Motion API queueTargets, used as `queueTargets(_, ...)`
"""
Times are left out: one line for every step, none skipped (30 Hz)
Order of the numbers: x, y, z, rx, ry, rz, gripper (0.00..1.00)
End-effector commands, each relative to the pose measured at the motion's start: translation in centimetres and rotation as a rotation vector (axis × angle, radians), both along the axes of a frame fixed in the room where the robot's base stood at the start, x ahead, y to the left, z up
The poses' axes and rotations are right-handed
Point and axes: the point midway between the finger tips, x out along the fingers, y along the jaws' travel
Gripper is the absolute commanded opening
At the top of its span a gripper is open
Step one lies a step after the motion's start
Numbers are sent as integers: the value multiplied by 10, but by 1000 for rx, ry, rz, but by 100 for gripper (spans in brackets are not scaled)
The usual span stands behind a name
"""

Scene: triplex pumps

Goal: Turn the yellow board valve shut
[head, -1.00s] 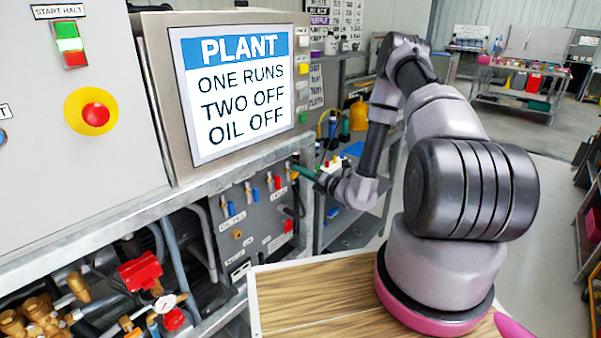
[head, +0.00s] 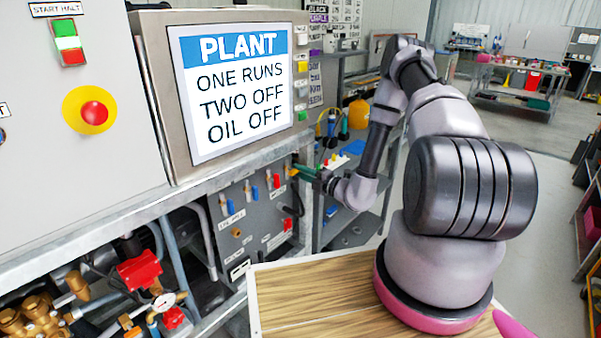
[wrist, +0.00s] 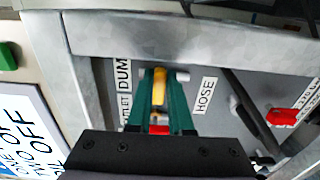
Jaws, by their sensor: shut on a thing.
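The yellow board valve handle (wrist: 160,88) is between the green fingers of my gripper (wrist: 160,100) in the wrist view. The fingers are shut on it, and it points roughly along them. In the head view my gripper (head: 303,170) reaches the upper right part of the grey valve board (head: 262,215), where a bit of the yellow handle (head: 293,172) shows at the fingertips. A small red part (wrist: 158,130) shows between the fingers nearer the palm. The valve body is mostly hidden.
Blue (head: 248,191) and red (head: 277,181) handles sit left of my gripper on the board. A metal frame rail (wrist: 190,38) runs above the valve. A HOSE label (wrist: 205,95) is beside it. Another red part (wrist: 283,117) is at the right.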

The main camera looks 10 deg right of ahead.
Motion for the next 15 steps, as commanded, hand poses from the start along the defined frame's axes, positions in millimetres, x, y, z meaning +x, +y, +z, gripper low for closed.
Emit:
queueTargets(-1,-1,-2,3,6,-2,0)
queueTargets(-1,-1,-2,5,7,-2,0)
queueTargets(-1,-1,-2,6,8,-2,0)
queueTargets(-1,-1,-2,7,10,-2,0)
queueTargets(-1,-1,-2,7,10,-2,0)
queueTargets(-1,-1,-2,7,10,-2,0)
queueTargets(-1,-1,-2,7,10,-2,0)
queueTargets(-1,-1,-2,7,10,-2,0)
queueTargets(-1,-1,-2,7,10,-2,0)
queueTargets(-1,-1,-2,7,10,-2,0)
queueTargets(-1,-1,-2,7,10,-2,0)
queueTargets(-1,-1,-2,7,10,-2,0)
queueTargets(-1,-1,-2,7,10,-2,0)
queueTargets(-1,-1,-2,7,10,-2,30)
queueTargets(-1,-1,-2,6,9,-2,46)
